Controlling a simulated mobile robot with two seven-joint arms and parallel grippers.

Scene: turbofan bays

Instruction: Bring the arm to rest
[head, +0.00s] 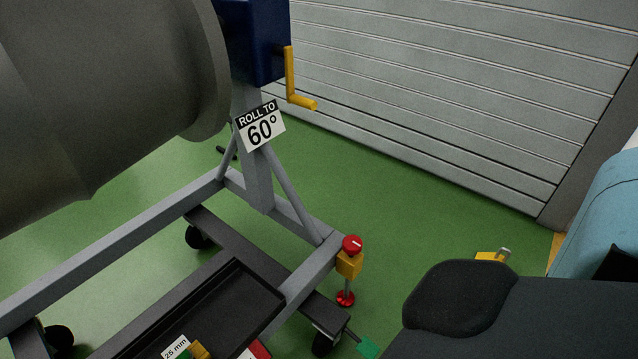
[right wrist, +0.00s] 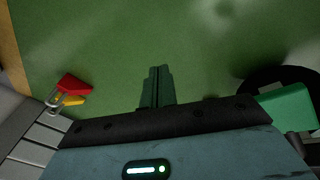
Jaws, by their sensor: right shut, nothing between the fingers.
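My right arm (head: 560,310) comes in from the lower right of the head view, dark grey with a teal section; its gripper is not visible there. In the right wrist view my right gripper (right wrist: 157,88) has its two dark fingers together with nothing between them. The fingers are seen against the green floor (right wrist: 120,40), and they touch nothing that I can see. My left arm and left gripper are not in view.
A grey wheeled stand (head: 290,220) carries a large grey cylinder (head: 100,90) and a "ROLL TO 60°" sign (head: 260,125). A red knob (head: 352,243) tops its corner post. A green pedal (head: 367,347) is by a caster. A shutter (head: 450,90) closes the back.

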